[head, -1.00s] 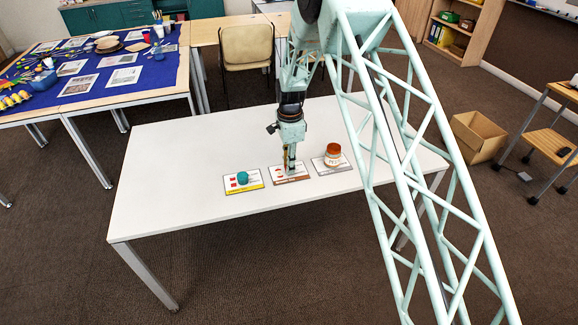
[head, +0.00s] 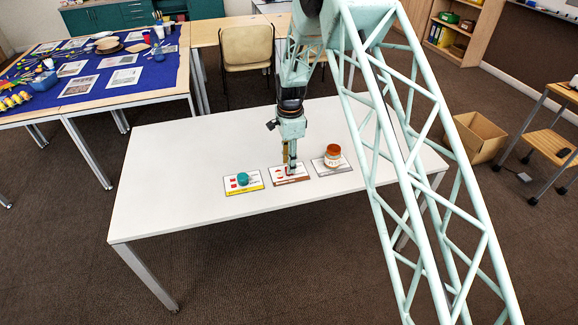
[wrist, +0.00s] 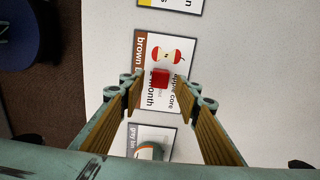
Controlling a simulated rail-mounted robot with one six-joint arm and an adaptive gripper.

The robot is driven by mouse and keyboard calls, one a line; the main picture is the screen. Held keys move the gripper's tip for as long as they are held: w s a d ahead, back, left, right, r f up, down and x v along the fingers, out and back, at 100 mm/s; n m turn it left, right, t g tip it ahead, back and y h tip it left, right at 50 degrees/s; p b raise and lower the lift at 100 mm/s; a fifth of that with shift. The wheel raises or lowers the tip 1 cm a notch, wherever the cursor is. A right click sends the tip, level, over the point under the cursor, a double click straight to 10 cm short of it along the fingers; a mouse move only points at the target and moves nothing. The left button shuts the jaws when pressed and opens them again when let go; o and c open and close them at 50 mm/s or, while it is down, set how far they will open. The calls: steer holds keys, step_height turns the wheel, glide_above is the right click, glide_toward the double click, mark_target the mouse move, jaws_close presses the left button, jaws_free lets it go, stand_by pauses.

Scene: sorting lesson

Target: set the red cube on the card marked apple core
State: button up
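The card marked apple core (wrist: 141,62) has a brown strip and a picture of an apple core. It is the middle of three cards in the head view (head: 292,181). The small red cube (wrist: 160,78) lies on this card, partly covering its print, just beside the picture. My gripper (wrist: 164,88) is open, its two fingers well apart on either side of the cube in the wrist view, with no contact visible. In the head view my gripper (head: 292,168) points down over the middle card; the cube is largely hidden by the fingers there.
A teal cylinder (head: 242,178) stands on the yellow-edged card (head: 252,189) at left. A jar with an orange-brown lid (head: 333,151) stands on the grey-edged card (head: 345,169) at right. The rest of the white table (head: 190,160) is clear.

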step_height(320, 180, up, 10)
steer(key=p, duration=0.1)
stand_by(0.4)
stand_by(0.6)
